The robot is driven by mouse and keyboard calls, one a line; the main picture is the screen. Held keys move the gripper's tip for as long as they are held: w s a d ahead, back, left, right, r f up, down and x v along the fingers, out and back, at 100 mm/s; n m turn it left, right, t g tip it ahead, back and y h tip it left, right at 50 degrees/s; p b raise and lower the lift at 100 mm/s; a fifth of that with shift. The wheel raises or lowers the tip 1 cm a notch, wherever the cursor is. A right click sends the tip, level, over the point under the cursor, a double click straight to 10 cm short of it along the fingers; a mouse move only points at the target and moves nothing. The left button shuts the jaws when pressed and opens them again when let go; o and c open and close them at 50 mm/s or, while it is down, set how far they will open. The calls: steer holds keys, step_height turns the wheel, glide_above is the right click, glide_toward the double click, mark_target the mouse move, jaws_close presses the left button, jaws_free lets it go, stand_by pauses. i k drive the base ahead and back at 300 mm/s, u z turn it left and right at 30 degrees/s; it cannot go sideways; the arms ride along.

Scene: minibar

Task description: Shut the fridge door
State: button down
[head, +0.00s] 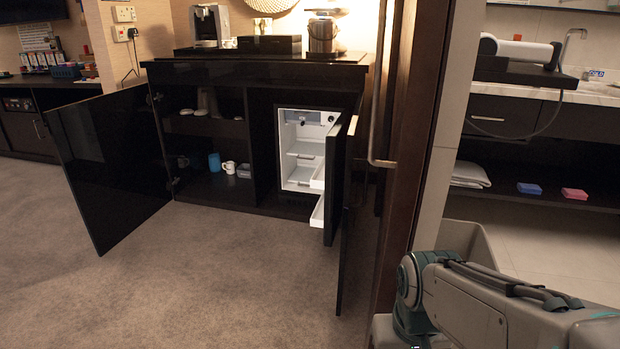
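The small fridge (303,150) sits in the right bay of a black cabinet. Its white inside and shelves show. Its door (333,184) stands open, swung out toward me on the right side and seen nearly edge-on. White door shelves (317,212) show on the door's inner side. My arm comes in at the lower right, well apart from the fridge. My gripper is outside the picture.
A black cabinet door (110,162) stands wide open on the left. Another dark cabinet panel (346,245) stands open just right of the fridge door. A dark door frame with a handle (384,163) stands between my arm and the fridge. Carpet (220,275) before the cabinet is clear.

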mark_target(328, 176)
steer(key=u, duration=0.4)
steer(key=k, duration=0.45)
steer(key=u, duration=0.95)
steer(key=i, duration=2.3)
steer(key=z, duration=0.6)
steer(key=i, duration=1.4)
steer(key=z, duration=1.9)
steer(key=i, duration=0.85)
steer(key=z, duration=0.6)
